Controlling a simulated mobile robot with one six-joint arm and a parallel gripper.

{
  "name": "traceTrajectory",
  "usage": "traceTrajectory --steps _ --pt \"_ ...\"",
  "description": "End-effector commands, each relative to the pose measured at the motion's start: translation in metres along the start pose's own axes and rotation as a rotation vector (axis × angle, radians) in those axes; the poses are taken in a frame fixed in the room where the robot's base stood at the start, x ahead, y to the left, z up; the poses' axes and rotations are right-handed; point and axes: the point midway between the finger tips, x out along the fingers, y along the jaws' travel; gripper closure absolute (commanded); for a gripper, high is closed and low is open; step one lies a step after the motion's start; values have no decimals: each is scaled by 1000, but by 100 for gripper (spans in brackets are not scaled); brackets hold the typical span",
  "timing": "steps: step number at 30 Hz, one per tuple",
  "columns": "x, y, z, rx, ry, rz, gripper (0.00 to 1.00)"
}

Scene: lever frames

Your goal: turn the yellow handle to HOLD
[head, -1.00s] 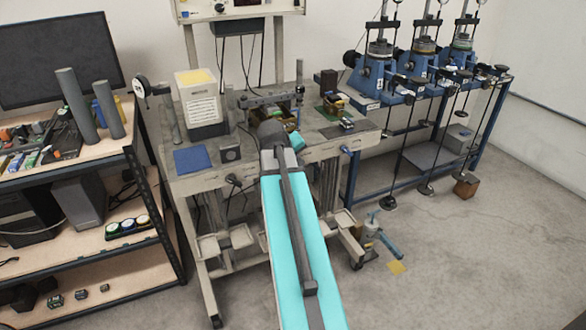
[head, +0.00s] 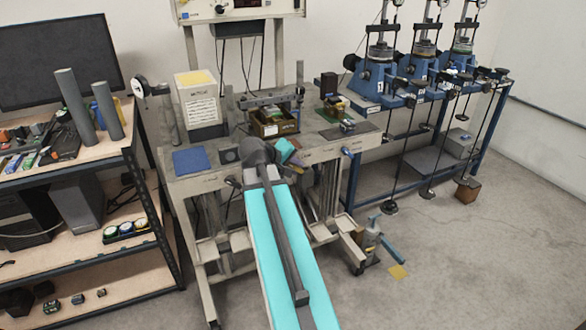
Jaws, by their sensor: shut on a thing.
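My gripper (head: 297,158) is at the front edge of the bench (head: 215,181), just beyond the dark wrist joint of my teal arm. It is small and partly covered by my own arm. It is shut at the front panel, between a dark handle (head: 232,180) on the left and a blue handle (head: 347,151) on the right. The yellow handle cannot be made out; the gripper and arm cover the panel there. The handle's angle and any HOLD mark cannot be read.
On the bench stand a white box with a yellow top (head: 203,104), a blue mat (head: 194,160) and a brown tray (head: 274,123). A shelf (head: 120,168) stands left, blue lever frames (head: 378,82) back right.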

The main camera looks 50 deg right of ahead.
Motion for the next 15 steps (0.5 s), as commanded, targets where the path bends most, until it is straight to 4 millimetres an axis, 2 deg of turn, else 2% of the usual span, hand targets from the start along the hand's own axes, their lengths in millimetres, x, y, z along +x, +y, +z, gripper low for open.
traceTrajectory --steps 2,3,5,15 --pt "-1 -1 -3 0 7 -1 100" --pt "-1 -1 -2 0 6 -1 76" --pt "-1 -1 -2 -1 5 -1 69" --pt "-1 0 -1 -1 2 -1 69"
